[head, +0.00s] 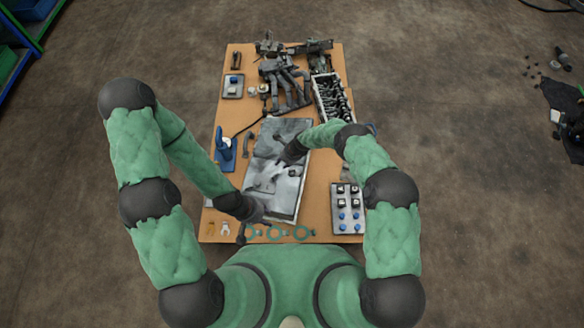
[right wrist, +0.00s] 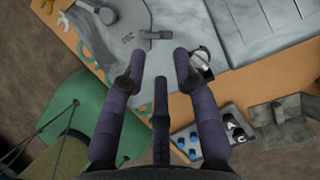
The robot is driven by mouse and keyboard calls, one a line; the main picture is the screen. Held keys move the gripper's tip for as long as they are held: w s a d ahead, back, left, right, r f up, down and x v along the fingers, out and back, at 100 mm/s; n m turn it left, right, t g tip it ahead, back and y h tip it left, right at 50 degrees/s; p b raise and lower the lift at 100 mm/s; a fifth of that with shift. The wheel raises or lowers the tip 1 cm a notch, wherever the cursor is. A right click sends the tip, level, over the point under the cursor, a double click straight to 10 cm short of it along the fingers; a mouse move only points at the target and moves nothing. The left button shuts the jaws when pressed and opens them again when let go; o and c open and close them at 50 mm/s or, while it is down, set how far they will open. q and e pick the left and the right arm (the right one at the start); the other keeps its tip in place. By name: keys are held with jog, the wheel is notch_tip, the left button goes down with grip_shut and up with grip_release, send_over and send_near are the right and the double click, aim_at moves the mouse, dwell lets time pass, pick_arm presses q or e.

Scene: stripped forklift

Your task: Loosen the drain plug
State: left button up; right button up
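A grey metal panel (head: 293,208) lies in the middle of the wooden table; its grey surface also shows in the right wrist view (right wrist: 270,45). On it, beyond my fingertips, is a small grey T-shaped fitting (right wrist: 156,35) beside printed characters. A round dark and silver part (right wrist: 203,62) lies beside the right fingertip. I cannot tell whether either is the drain plug. My right gripper (head: 287,158) is over the panel. In its wrist view, its purple fingers (right wrist: 158,74) are spread with nothing held between them. My left gripper (head: 257,209) is at the panel's near left corner; its fingers are unclear.
Teal rings (head: 276,233) lie along the near edge. A tray of black and blue knobs (head: 348,216) is at the near right. A blue stand (head: 224,150) is left of the panel. A crate of dark parts (head: 332,98) and a dark assembly (head: 284,80) fill the far end.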

aim_at(292, 170)
jog(key=d+f+n+h+b, duration=0.1)
jog(key=f, duration=0.2)
jog(key=w+d+f+n+h+b, duration=0.1)
jog(key=f+n+h, duration=0.1)
jog(key=f, duration=0.2)
jog(key=d+f+n+g+h+b, duration=0.1)
jog(key=f, duration=0.3)
jog(key=shift+w+d+f+n+b, duration=0.15)
jog(key=shift+w+d+n+b, duration=0.15)
jog(key=shift+w+d+n, duration=0.1)
dwell(0.3)
grip_shut()
